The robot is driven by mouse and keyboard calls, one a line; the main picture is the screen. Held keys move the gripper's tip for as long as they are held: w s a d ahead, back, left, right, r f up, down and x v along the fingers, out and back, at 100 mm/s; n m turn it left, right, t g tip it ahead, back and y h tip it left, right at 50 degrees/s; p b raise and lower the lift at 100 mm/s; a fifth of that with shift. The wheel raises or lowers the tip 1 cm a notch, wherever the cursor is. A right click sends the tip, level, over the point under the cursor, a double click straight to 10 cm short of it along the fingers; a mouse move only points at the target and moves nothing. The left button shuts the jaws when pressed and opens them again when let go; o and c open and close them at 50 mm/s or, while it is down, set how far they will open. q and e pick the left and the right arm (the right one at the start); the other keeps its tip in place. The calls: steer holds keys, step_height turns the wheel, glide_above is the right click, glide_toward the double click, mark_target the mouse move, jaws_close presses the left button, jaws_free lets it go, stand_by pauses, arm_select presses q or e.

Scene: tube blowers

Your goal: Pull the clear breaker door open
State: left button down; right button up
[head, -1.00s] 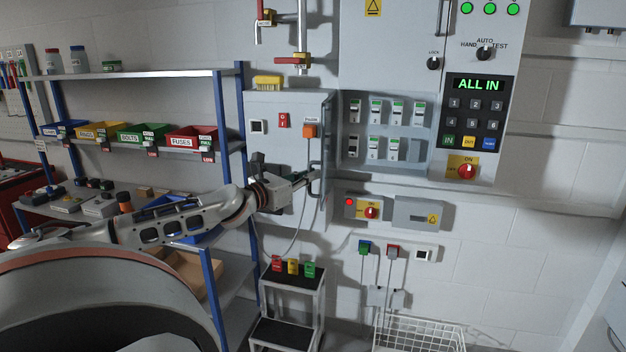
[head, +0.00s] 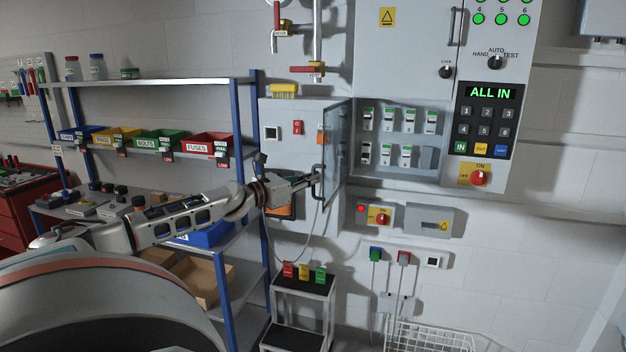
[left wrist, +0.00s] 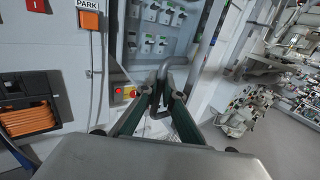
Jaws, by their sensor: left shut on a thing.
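The clear breaker door (head: 340,140) stands swung out from the left side of the breaker panel (head: 400,172), seen steeply from the side. Its grey handle (head: 318,184) is on the free edge, toward the left. My left gripper (head: 311,181) is shut on this handle. In the left wrist view the fingers (left wrist: 167,77) close around the curved grey handle (left wrist: 184,62), with the door seen nearly edge-on beyond. The breakers (head: 405,120) are uncovered in the head view. My right gripper is in neither view.
A grey box (head: 283,112) with a red switch and orange part is left of the door. A shelf unit (head: 160,82) with coloured bins stands further left. A step stool (head: 303,284) is below. A red-lit switch box (head: 375,203) sits under the panel.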

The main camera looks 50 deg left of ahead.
arm_select(q)
steer(key=c, duration=2.5)
jaws_free()
steer(key=shift+r, duration=0.2)
steer(key=shift+c, duration=0.2)
steer(key=shift+o, duration=0.3)
steer(key=shift+w+f, duration=0.15)
steer(key=s, duration=1.2)
steer(key=shift+a, duration=0.25)
